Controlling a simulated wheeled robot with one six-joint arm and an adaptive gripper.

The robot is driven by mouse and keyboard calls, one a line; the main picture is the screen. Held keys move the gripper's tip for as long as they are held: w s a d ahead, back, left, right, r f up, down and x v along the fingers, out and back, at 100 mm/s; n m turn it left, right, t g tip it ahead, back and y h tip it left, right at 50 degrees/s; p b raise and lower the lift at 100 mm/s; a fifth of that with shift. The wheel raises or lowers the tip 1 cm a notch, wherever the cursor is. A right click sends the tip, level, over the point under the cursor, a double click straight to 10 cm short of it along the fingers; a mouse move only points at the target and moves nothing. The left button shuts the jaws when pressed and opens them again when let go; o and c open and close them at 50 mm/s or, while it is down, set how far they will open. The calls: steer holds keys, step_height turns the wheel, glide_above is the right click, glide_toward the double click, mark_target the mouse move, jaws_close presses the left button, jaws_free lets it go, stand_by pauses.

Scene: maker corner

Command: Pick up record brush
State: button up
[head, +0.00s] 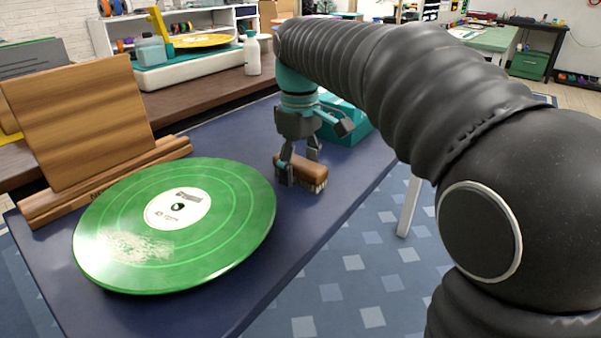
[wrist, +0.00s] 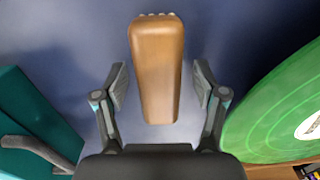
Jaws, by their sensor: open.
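The record brush (head: 312,174) has a brown wooden back and pale bristles along its lower edge. It lies on the dark blue table top, right of the green record. In the wrist view the wooden back of the brush (wrist: 157,70) runs lengthwise between the fingers. My gripper (head: 301,170) is open and points down over the brush, its fingers low on either side of it. In the wrist view my gripper (wrist: 160,88) shows a gap between each finger and the wood. The far fingertip is partly hidden in the head view.
A green record (head: 235,220) with a white label lies left of the brush. A wooden stand (head: 80,120) is behind the record. The table's right edge is close by.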

mark_target(300, 163)
steer(key=shift+c, duration=0.3)
steer(key=c, duration=1.2)
steer(key=shift+r, duration=0.15)
steer(key=shift+r, duration=0.5)
steer(key=r, duration=0.1)
steer(key=r+p, duration=0.1)
steer(key=r, duration=0.1)
steer(key=shift+s+r, duration=0.25)
steer(key=shift+s, duration=0.1)
steer(key=s+r, duration=0.2)
steer(key=s, duration=0.1)
steer(key=s+r, duration=0.2)
steer(key=s, duration=0.2)
steer(key=s+r+p, duration=0.1)
steer(key=s+r, duration=0.1)
steer(key=s, duration=0.2)
steer(key=shift+d+r, duration=0.15)
steer(key=shift+d, duration=0.25)
